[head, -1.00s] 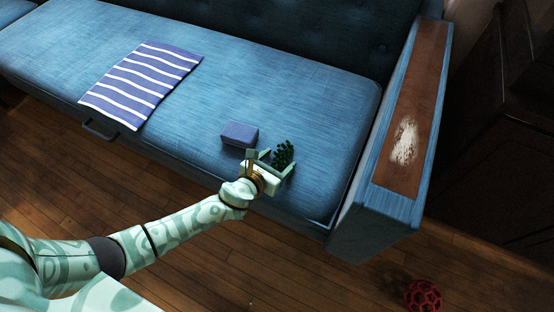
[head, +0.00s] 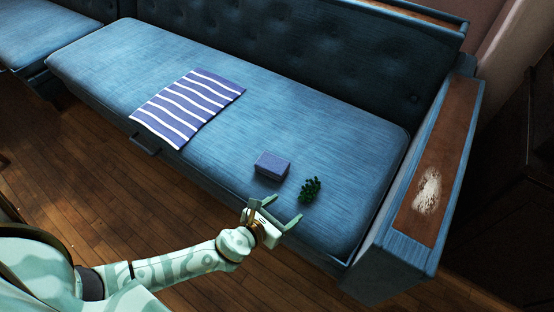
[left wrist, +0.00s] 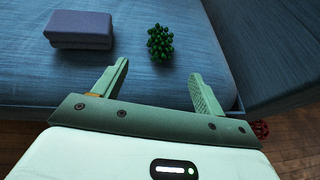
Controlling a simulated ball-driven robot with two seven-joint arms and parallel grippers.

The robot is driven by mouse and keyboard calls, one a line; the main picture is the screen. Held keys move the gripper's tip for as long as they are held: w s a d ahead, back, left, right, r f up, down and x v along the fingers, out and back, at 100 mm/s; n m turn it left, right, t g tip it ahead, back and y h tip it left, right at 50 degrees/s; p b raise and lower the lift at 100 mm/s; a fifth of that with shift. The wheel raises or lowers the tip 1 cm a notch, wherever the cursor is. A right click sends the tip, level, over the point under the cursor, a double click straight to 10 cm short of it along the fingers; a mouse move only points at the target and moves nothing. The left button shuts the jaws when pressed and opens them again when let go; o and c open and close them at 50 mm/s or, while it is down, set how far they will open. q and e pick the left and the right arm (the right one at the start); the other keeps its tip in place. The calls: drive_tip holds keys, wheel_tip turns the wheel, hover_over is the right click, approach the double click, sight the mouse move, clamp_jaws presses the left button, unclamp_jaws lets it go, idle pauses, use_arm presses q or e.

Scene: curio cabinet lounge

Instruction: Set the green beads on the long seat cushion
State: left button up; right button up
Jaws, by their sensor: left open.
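The green beads (head: 310,189) lie in a small bunch on the long blue seat cushion (head: 335,130), near its front right part. They also show in the left wrist view (left wrist: 160,43), beyond the fingertips and apart from them. My left gripper (head: 274,213) is open and empty at the cushion's front edge, on the near side of the beads. Its two spread fingers also show in the left wrist view (left wrist: 160,84). My right gripper is in neither view.
A small purple-blue box (head: 272,165) sits on the cushion left of the beads. A striped cloth (head: 187,107) lies farther left. The armrest (head: 437,170) bounds the right end and the tufted backrest (head: 290,50) the back. Cushion is bare between cloth and backrest.

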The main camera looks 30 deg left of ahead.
use_arm(q)
drive_tip(key=shift+s+a+r, duration=0.1)
drive_tip(key=shift+s+r, duration=0.15)
drive_tip(key=shift+s, duration=0.45)
drive_tip(key=s+a+f+n+g+y, duration=0.2)
drive_tip(key=s+a+f+n+g, duration=0.15)
drive_tip(key=s+f+n, duration=0.45)
drive_tip(key=s+a+f+n+g+y, duration=0.25)
drive_tip(key=s+a+f+n, duration=0.2)
drive_tip(key=s+n, duration=0.55)
drive_tip(key=s+f+n+g, duration=0.2)
drive_tip(key=s+n+g, duration=0.2)
drive_tip(key=s, duration=0.8)
drive_tip(key=s+f+n+g, duration=0.2)
drive_tip(key=s+n+g, duration=0.2)
drive_tip(key=s+n, duration=0.5)
drive_tip(key=s, duration=0.4)
drive_tip(key=shift+f+h, duration=0.2)
drive_tip(key=shift+h, duration=0.15)
drive_tip(key=shift+s, duration=0.1)
